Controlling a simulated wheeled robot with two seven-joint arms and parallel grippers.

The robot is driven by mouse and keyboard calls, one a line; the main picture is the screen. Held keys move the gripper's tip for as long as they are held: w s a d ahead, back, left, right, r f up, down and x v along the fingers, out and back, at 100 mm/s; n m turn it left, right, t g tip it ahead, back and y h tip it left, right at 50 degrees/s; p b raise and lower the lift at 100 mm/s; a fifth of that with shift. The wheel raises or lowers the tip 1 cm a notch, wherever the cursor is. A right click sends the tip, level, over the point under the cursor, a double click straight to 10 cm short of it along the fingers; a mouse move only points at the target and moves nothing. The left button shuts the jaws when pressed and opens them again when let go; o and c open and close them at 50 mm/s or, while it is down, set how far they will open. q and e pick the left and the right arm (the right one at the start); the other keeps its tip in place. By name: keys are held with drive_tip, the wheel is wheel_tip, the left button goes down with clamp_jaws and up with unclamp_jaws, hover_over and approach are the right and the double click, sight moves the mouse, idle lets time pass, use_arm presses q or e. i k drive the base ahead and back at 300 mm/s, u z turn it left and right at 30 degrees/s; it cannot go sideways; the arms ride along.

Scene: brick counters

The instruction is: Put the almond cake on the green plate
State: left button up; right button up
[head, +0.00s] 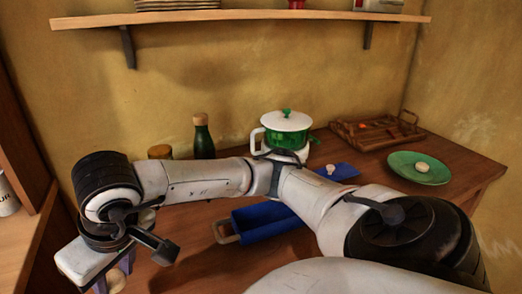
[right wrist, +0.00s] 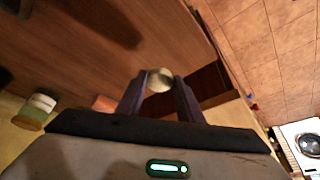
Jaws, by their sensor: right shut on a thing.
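The green plate (head: 404,172) lies at the right end of the brown counter, with a small round cream-coloured cake (head: 422,167) on it. My right arm reaches across the head view to the far left, well away from the plate. My right gripper (head: 114,281) is shut on a small pale round thing that looks like a cake. In the right wrist view this held cake (right wrist: 160,80) sits between the two dark fingertips. I cannot tell from its look which of the two cakes is the almond one. My left gripper is not in view.
A white-lidded green pot (head: 287,133), a dark green bottle (head: 203,138), a blue tray (head: 265,221) and a blue mat (head: 335,171) are on the counter. A wooden crate (head: 375,133) stands behind the plate. A shelf (head: 240,16) hangs above.

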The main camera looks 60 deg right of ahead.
sight(412, 174)
drive_tip(key=u, duration=0.85)
drive_tip(key=k, duration=1.25)
drive_tip(key=z, duration=2.3)
drive_tip(key=i, duration=0.5)
